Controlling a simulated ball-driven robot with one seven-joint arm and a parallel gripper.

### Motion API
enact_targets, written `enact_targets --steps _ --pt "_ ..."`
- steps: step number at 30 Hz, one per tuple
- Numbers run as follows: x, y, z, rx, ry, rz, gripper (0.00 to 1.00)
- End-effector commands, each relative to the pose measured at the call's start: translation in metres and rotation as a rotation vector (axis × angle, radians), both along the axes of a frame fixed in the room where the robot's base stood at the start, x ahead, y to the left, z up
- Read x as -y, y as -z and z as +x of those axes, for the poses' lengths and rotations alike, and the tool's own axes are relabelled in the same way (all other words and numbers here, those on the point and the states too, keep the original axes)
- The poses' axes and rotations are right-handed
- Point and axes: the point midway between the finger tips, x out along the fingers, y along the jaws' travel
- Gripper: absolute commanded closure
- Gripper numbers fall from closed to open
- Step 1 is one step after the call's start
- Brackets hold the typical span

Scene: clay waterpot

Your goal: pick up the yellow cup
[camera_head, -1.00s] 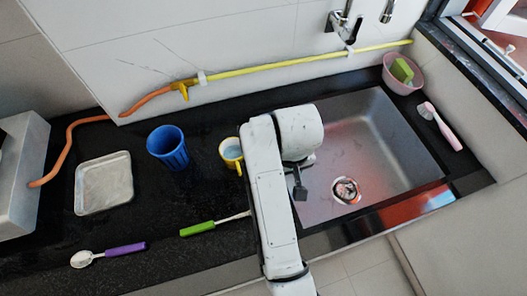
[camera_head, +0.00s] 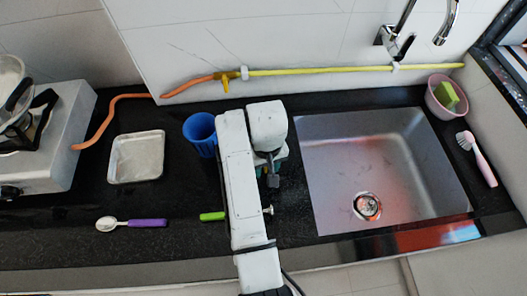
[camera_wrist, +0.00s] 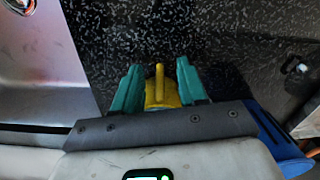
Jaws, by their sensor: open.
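The cup's lower part in that picture is hidden by the gripper body. In the head view my arm covers the place of the cup, and only a little of my gripper's teal shows beside the arm.
A blue cup (camera_head: 199,131) stands close to the left of my arm; it also shows in the wrist view (camera_wrist: 272,130). A green-handled utensil (camera_head: 211,216) lies partly under my arm. A metal tray (camera_head: 136,157) and purple-handled spoon (camera_head: 147,223) lie left. The sink (camera_head: 335,180) is right.

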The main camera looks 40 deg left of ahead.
Motion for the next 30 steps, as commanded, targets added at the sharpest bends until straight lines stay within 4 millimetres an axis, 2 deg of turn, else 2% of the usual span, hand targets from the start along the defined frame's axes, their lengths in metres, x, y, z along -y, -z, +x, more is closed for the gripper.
enact_targets --steps 6,15,28,30 --pt "-0.001 0.027 0.001 -0.001 0.000 -0.003 0.58" --pt "-0.001 0.031 0.001 0.001 0.000 0.000 0.58" --pt "-0.001 0.031 0.001 0.001 0.000 0.000 1.00" --pt "-0.001 0.031 0.001 0.001 0.000 0.000 1.00"
